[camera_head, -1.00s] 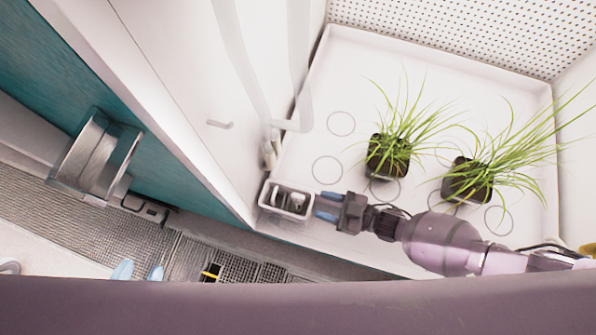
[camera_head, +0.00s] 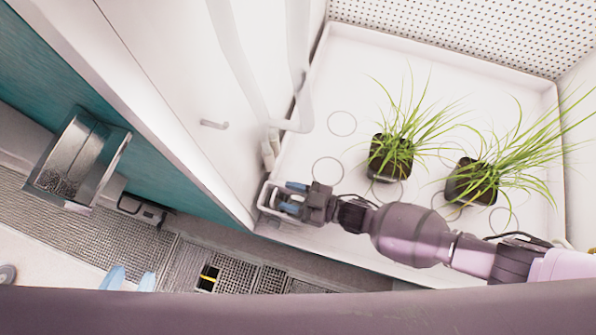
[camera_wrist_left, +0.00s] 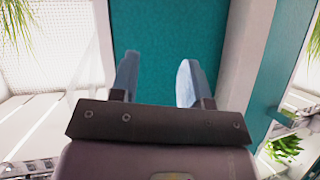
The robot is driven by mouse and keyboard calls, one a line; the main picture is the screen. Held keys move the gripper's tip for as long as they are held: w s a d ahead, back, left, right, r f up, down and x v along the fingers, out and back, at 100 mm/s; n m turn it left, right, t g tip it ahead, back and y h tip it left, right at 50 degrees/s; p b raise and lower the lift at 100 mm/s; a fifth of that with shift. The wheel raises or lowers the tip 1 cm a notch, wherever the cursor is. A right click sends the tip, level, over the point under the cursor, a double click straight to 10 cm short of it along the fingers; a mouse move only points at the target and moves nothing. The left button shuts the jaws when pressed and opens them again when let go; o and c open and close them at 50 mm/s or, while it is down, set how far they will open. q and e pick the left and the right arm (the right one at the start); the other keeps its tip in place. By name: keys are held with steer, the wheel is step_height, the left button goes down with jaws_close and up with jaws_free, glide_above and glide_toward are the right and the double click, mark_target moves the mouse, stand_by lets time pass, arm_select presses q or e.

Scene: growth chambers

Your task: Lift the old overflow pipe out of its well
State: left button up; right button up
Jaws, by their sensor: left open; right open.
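The well is a small white open-topped box (camera_head: 264,197) at the tray's near left corner in the head view. My right gripper (camera_head: 289,198) reaches in from the right, its blue fingers over the well and spread apart. The fingers cover most of the opening, so I cannot make out the old overflow pipe or whether it stands between them.
A white tray (camera_head: 325,95) holds two dark pots with grassy plants (camera_head: 390,157) (camera_head: 471,181), right of the well and behind my right arm. A white wall with a handle (camera_head: 214,125) stands close left of the well. A metal holder (camera_head: 80,160) is on the teal panel.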

jaws_close()
steer(key=shift+r, duration=0.1)
